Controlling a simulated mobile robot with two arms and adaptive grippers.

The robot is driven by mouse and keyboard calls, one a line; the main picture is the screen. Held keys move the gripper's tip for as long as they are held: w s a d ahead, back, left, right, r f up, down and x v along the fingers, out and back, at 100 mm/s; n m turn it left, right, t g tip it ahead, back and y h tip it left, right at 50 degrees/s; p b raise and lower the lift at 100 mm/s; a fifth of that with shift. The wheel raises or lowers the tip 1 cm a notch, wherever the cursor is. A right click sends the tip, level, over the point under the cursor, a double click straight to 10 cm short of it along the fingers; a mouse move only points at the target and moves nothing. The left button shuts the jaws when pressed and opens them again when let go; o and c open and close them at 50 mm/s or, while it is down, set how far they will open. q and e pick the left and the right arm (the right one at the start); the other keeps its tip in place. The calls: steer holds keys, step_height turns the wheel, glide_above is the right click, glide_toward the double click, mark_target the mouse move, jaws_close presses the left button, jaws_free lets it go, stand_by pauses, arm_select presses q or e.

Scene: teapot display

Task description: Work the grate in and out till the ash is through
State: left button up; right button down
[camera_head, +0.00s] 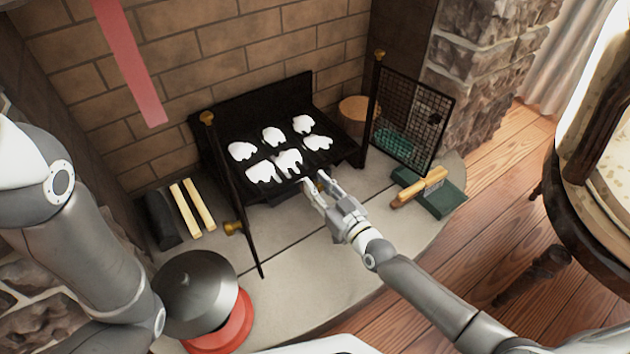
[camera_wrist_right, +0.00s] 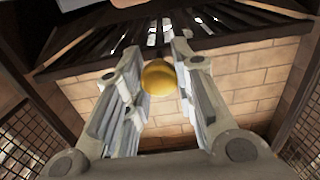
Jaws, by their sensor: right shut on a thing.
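The black grate (camera_head: 237,138) stands in the brick fireplace, with several white ash lumps (camera_head: 289,162) on its bars. In the right wrist view the dark bars (camera_wrist_right: 100,42) cross the top, with pale patches between them. My right gripper (camera_head: 316,182) is at the grate's front edge. In the right wrist view its fingers (camera_wrist_right: 157,62) are shut on a round brass knob (camera_wrist_right: 158,78). The head view hides this knob behind the fingers. The space under the bars is mostly hidden. My left arm shows at the left, but its gripper is out of view.
Mesh screen doors stand open, the left (camera_head: 232,190) seen edge-on, the right (camera_head: 411,117) beside the grate. A brush (camera_head: 421,187) lies on a green dustpan (camera_head: 447,201) at right. Wooden sticks (camera_head: 196,205) and a dark lidded red pot (camera_head: 236,328) occupy the left hearth.

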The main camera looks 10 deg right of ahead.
steer(key=p+v, duration=0.1)
steer(key=v, duration=0.1)
steer(key=shift+s, duration=0.25)
steer(key=shift+s+f, duration=0.1)
steer(key=shift+s, duration=0.1)
steer(key=c, duration=1.2)
jaws_free()
steer(key=shift+d, duration=0.2)
steer(key=shift+s, duration=0.15)
steer(key=v, duration=1.2)
